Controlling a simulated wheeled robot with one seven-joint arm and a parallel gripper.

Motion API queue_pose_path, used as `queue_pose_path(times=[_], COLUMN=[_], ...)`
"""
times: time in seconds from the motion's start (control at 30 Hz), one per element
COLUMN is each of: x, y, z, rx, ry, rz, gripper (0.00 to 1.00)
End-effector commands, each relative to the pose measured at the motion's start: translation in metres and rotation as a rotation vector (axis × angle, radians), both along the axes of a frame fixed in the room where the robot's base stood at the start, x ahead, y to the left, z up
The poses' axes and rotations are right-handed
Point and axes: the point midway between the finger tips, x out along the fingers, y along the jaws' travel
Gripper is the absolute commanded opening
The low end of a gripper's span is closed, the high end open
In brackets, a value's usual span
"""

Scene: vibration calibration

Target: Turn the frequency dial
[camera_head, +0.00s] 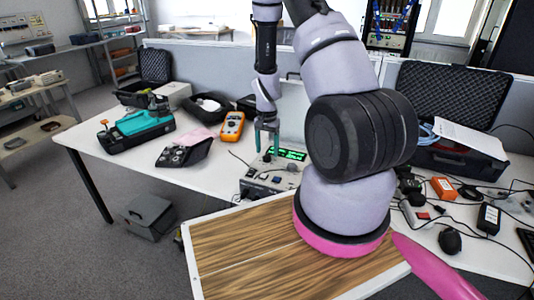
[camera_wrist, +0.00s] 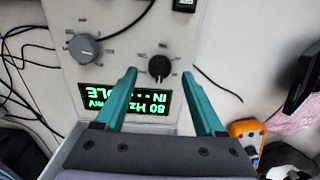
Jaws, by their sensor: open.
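The calibration unit (camera_head: 262,188) is a pale box on the table with a green-lit display (camera_head: 287,154). In the wrist view the display (camera_wrist: 150,102) appears upside down and reads 80 Hz, with other text partly covered by a finger. A black knob (camera_wrist: 158,67) and a larger grey dial (camera_wrist: 84,49) are on the panel; their labels are too small to read. My gripper (camera_head: 267,150) points down over the unit with teal fingers. In the wrist view my gripper (camera_wrist: 160,75) is open and empty, its fingertips on either side of the black knob in the picture; contact cannot be told.
An orange multimeter (camera_head: 232,126) lies left of the unit. A teal-and-black device (camera_head: 138,122) is farther left. An open black case (camera_head: 455,150) stands at the right. Thin cables run around the unit, and a dark cable (camera_wrist: 118,22) crosses its panel.

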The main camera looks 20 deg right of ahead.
Motion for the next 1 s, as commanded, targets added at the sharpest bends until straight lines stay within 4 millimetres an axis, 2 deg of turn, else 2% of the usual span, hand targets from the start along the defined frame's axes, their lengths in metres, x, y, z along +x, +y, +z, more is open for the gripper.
queue_pose_path(times=[0.2,0.47,0.5,0.67,0.7,1.0], x=[0.0,0.0,0.0,0.0,0.0,0.0], y=[0.0,0.0,0.0,0.0,0.0,0.0], z=[-0.018,-0.019,-0.019,-0.019,-0.019,-0.019], rx=[0.001,0.0,0.0,0.0,0.0,0.001], ry=[0.001,0.0,0.0,0.0,0.0,-0.001], rz=[-0.001,-0.001,-0.001,0.0,0.0,0.028], gripper=[0.71,0.71,0.67,0.06,0.0,0.0])
